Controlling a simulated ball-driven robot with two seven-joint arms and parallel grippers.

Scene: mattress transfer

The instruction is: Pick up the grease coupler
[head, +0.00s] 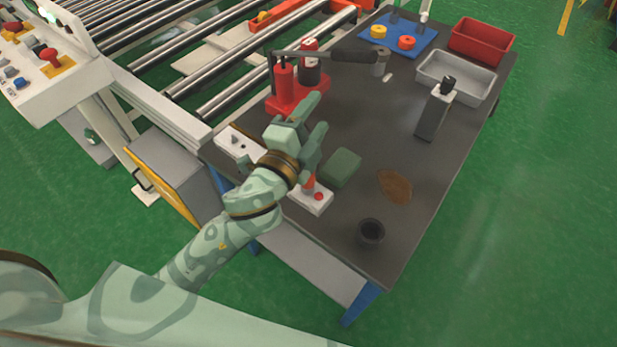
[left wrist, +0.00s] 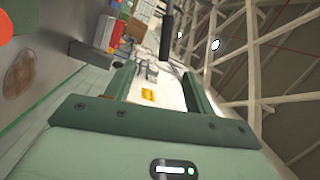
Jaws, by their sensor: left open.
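I cannot tell for certain which thing is the grease coupler. A small grey cylinder (head: 380,66) stands on the dark table under the end of a black grip (head: 354,56), with a small pale piece (head: 387,78) beside it. The grip belongs to a long bar reaching over the red stand (head: 299,95). My left gripper (head: 320,112) is open and empty above the table, in front of the red stand. In the left wrist view its two fingers (left wrist: 158,70) are spread apart, with a dark cylinder (left wrist: 167,35) beyond them. My right gripper is not in view.
On the table (head: 345,120) are a green block (head: 341,167), brown patch (head: 395,186), black cup (head: 371,232), grey dispenser (head: 434,115), grey tray (head: 483,88) and red bin (head: 482,40). A roller conveyor (head: 200,65) runs behind left. The table's middle is clear.

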